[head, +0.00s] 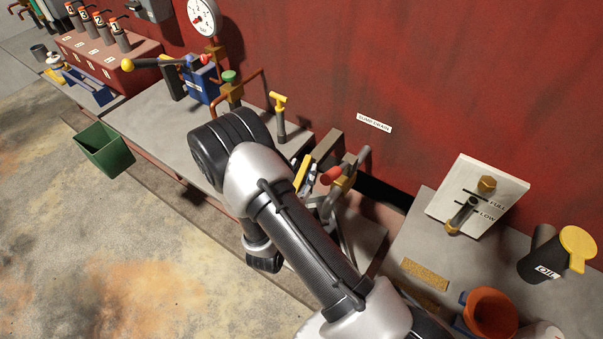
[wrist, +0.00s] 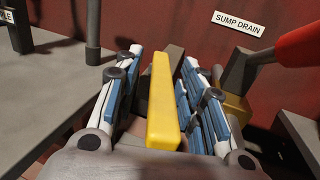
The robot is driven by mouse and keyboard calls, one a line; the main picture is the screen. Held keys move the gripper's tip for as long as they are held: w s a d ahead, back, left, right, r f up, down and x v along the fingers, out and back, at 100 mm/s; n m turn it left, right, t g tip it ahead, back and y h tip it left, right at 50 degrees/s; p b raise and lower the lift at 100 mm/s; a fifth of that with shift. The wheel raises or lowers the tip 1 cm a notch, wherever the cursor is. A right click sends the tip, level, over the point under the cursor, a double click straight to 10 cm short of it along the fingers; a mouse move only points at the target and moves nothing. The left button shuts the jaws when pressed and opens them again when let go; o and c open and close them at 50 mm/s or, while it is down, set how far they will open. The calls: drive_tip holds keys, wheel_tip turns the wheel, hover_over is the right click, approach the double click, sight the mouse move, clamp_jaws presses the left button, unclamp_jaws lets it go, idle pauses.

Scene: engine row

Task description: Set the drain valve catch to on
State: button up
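The SUMP DRAIN label (head: 374,122) is on the red wall, and it also shows in the wrist view (wrist: 238,23). Below it is the drain valve with a red-ended lever (head: 331,175); the red end shows at the upper right of the wrist view (wrist: 297,45). A yellow bar (wrist: 163,105), which looks like the catch, also shows in the head view (head: 302,172). My gripper (wrist: 163,62) is open, one finger on each side of the bar, with narrow gaps visible. The bar's lower end and mounting are hidden.
A bench with a yellow T-handle (head: 279,101) and gauge (head: 203,18) lies left of the valve. Right is a grey bench with a FULL/LOW level plate (head: 478,196), oil jug (head: 545,258) and orange funnel (head: 490,312). A green bin (head: 104,149) hangs at left.

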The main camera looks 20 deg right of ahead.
drive_tip(key=v, duration=1.2)
drive_tip(key=shift+c, duration=0.4)
